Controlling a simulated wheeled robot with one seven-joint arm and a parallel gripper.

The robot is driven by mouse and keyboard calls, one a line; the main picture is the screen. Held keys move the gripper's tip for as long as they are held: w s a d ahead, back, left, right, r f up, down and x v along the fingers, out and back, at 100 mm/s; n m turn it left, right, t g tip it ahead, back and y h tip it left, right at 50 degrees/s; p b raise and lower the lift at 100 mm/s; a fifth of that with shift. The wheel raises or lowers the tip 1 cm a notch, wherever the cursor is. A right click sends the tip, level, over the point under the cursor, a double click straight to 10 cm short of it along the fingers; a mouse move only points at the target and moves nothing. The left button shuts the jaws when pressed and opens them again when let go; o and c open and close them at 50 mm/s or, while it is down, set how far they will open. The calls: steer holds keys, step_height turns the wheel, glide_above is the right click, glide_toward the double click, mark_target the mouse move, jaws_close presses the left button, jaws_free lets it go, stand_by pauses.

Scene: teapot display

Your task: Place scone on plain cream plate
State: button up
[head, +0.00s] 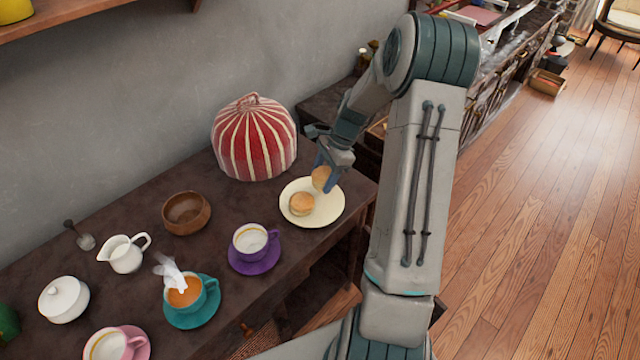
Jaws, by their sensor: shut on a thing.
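A plain cream plate (325,216) stands near the right end of the dark table. One golden scone (302,203) lies on its left part. My gripper (326,184) is at the plate's back edge, shut on a second scone (320,178). The held scone is tilted and overlaps the back of the plate in the head view. I cannot tell whether it touches the plate. The finger on the near right side shows blue; the other finger is mostly hidden.
A red striped tea cosy (254,138) stands behind the plate. A cup on a purple saucer (253,262) is to the front left. A wooden bowl (186,212), cream jug (124,253), teal-saucer cup (190,304) and lidded sugar bowl (64,299) stand further left.

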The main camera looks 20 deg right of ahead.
mark_target(329, 169)
steer(key=shift+w+a+f, duration=0.2)
steer(key=shift+a+f, duration=0.05)
steer(key=shift+f, duration=1.95)
steer(key=shift+f, duration=0.1)
steer(key=o, duration=1)
steer(key=v, duration=1.2)
steer(key=s+a+r+n+h, duration=0.3)
steer(key=s+a+r+n, duration=0.6)
steer(key=a+r, duration=0.1)
steer(key=s+a+n+t, duration=0.1)
steer(key=s+a+n, duration=0.1)
steer(key=s+n, duration=0.1)
steer(key=s+a+r+n+t+h, duration=0.1)
steer(key=s+a+n, duration=0.1)
steer(key=s, duration=0.4)
steer(key=s+a+r+n, duration=0.1)
steer(key=s+n, duration=0.2)
steer(key=s, duration=0.2)
steer(key=shift+a+n+t, duration=0.4)
